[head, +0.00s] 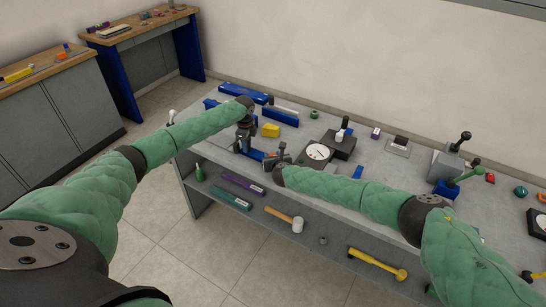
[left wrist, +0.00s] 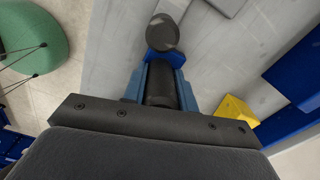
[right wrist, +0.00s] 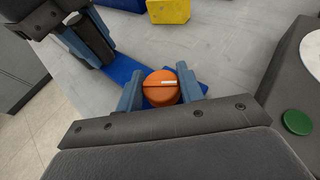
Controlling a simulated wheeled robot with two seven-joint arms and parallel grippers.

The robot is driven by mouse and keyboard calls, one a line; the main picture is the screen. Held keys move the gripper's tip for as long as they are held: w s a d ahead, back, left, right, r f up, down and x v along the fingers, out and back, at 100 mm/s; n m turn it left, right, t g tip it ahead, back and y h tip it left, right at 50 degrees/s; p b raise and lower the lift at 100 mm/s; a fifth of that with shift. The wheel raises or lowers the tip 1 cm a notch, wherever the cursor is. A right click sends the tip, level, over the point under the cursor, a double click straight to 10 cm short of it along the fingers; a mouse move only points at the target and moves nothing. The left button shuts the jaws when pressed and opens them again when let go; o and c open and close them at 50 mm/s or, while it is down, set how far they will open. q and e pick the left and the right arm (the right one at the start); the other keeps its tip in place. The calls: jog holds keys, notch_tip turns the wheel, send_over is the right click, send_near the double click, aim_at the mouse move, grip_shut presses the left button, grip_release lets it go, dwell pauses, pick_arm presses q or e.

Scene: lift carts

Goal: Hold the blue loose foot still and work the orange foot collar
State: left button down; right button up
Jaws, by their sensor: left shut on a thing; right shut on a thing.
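The blue loose foot (head: 251,153) lies low on the grey workbench as a flat blue bar with a dark upright grip (right wrist: 91,38). My left gripper (head: 242,143) is shut on that dark grip; in the left wrist view the grip (left wrist: 160,85) sits between blue fingers.
A yellow block (head: 270,130) stands behind the foot. A dial gauge (head: 318,152) is close to the right of my right gripper, with a green button (right wrist: 297,122) beside it. Blue blocks (head: 281,117) lie toward the wall. Bare bench shows between them.

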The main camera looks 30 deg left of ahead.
jog(key=shift+m+t+h, duration=0.6)
jog(key=shift+m+h, duration=0.5)
jog(key=shift+h, duration=0.1)
jog(key=o, duration=1)
jog(key=shift+s+d, duration=0.1)
jog(key=shift+s, duration=0.05)
jog(key=v, duration=1.1)
jog(key=shift+s+d+r, duration=0.1)
jog(key=shift+s+d, duration=0.1)
jog(key=shift+s, duration=0.1)
pick_arm(q)
jog(key=c, duration=1)
grip_release()
jog(key=shift+c, duration=0.2)
